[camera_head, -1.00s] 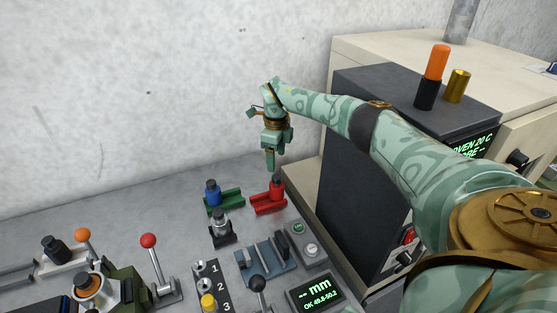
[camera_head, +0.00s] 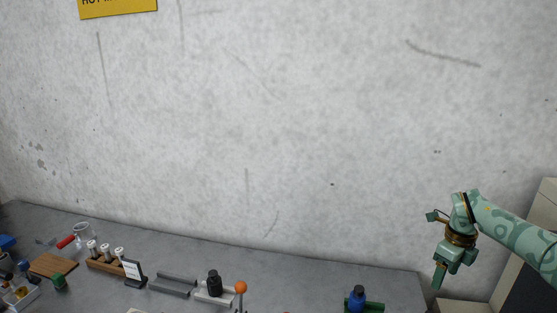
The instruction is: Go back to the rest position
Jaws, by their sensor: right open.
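My right gripper (camera_head: 441,272) hangs at the right of the head view, at the end of my green patterned arm that comes in from the right edge. It points down beside the right end of the grey bench (camera_head: 320,272), above bench height in the picture, and is open. I see nothing between its fingers. My left gripper and left arm are out of the picture.
A blue-topped bottle (camera_head: 357,297) stands at a green holder (camera_head: 375,307) near my right gripper. A black bottle (camera_head: 214,284), an orange knob (camera_head: 241,287), a rack of vials (camera_head: 106,262) and a wooden board (camera_head: 53,265) lie leftward. A dark-and-cream cabinet (camera_head: 541,262) stands right.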

